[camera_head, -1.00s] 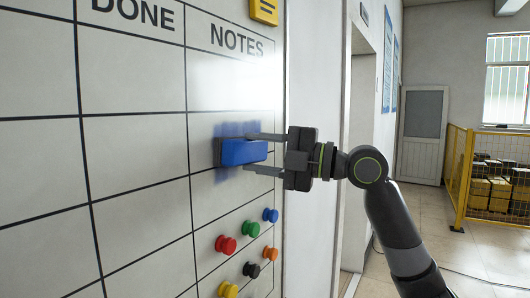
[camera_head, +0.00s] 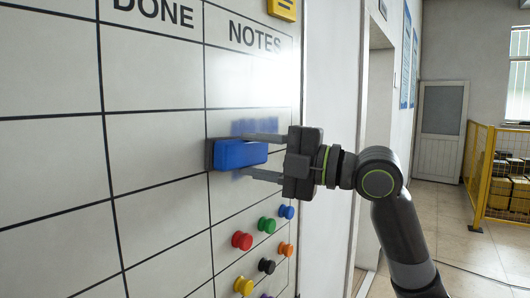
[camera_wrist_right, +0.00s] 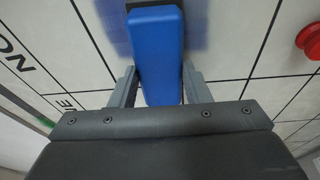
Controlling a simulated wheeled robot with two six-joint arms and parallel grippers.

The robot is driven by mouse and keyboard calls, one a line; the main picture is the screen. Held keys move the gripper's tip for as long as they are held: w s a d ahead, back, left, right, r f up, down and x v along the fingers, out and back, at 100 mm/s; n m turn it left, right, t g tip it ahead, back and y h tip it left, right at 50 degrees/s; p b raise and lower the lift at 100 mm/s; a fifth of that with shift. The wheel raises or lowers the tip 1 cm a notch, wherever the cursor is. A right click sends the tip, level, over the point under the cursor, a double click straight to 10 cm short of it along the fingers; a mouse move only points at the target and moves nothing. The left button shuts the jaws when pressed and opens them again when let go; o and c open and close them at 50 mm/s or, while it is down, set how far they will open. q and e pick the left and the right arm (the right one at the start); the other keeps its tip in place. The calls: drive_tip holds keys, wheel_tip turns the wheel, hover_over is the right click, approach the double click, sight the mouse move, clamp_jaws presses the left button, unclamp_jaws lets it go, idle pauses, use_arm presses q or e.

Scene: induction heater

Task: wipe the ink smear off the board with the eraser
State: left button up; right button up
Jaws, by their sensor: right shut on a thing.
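The whiteboard (camera_head: 60,160) fills the left of the head view. My right gripper (camera_head: 246,155) is shut on the blue eraser (camera_head: 238,154), one finger above and one below. The eraser's dark pad side faces the board, at the left edge of the NOTES column; contact with the board is hard to tell. A blue ink smear (camera_head: 256,126) shows above and right of the eraser, with a faint trace below it. The wrist view shows the eraser (camera_wrist_right: 158,55) between the fingers and bluish smear (camera_wrist_right: 196,30) beside it. My left gripper is not in view.
Several coloured magnets, including a red one (camera_head: 242,241), sit on the board below the eraser. A yellow note (camera_head: 283,9) is at the top right. A doorway edge stands right of the board. A yellow fence (camera_head: 480,175) is far right, with open floor before it.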

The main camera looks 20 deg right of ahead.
drive_tip(key=shift+s+a, duration=0.15)
drive_tip(key=shift+a, duration=0.1)
drive_tip(key=shift+r+p, duration=0.9)
drive_tip(key=shift+r, duration=0.2)
drive_tip(key=shift+w+d, duration=1.75)
drive_tip(key=shift+d, duration=0.5)
drive_tip(key=shift+w+d, duration=1.7)
drive_tip(key=shift+d, duration=0.5)
drive_tip(key=shift+w+d, duration=1.75)
drive_tip(key=shift+d, duration=0.5)
drive_tip(key=s+d+b, duration=0.3)
drive_tip(key=s+b, duration=0.1)
drive_tip(key=shift+s+d, duration=0.3)
drive_tip(key=shift+s, duration=0.1)
drive_tip(key=shift+f, duration=0.1)
